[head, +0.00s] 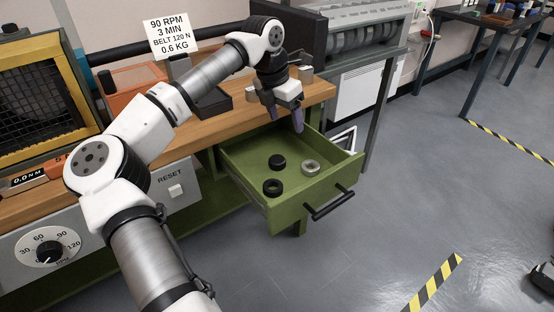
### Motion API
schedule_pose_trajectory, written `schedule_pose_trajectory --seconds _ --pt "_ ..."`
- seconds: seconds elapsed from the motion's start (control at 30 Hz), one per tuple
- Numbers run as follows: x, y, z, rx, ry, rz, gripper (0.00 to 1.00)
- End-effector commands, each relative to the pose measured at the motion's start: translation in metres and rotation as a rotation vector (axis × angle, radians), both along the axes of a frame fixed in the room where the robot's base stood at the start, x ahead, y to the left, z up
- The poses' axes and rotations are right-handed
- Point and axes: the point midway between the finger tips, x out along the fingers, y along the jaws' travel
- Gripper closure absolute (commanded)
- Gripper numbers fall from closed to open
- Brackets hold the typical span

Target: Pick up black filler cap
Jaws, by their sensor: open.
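An open green drawer (327,186) holds several small round things. A solid-looking black piece (277,161), which looks like the filler cap, lies toward the back left of the drawer floor. A black ring-like piece (272,187) with a hole in its middle lies in front of it. My gripper (286,118) is open and empty. It points down over the back part of the drawer, above and apart from the black pieces, with its fingers near the bench edge in the picture.
A silver ring (311,168) lies right of the black cap. The drawer walls surround these pieces, and a black handle (328,203) is on its front. The wooden bench (228,116) with grey blocks and a dark tray stands behind.

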Motion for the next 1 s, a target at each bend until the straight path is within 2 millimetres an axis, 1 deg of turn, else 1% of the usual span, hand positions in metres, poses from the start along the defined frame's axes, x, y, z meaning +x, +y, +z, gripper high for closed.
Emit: schedule_pose_trajectory --seconds 0.03,0.1,0.2,0.5,0.63,0.87,1.0 --pt "0.003 0.017 -0.006 0.063 0.011 0.028 0.32" --pt "0.005 0.032 -0.012 0.117 0.024 0.05 0.32" --pt "0.006 0.039 -0.024 0.143 0.032 0.061 0.32" --pt "0.011 0.032 -0.081 0.138 0.033 0.058 0.32" --pt "0.013 0.031 -0.094 0.137 0.03 0.059 0.32" --pt "0.015 0.028 -0.107 0.137 0.031 0.059 0.32" --pt "0.019 0.021 -0.125 0.135 0.032 0.057 0.32"
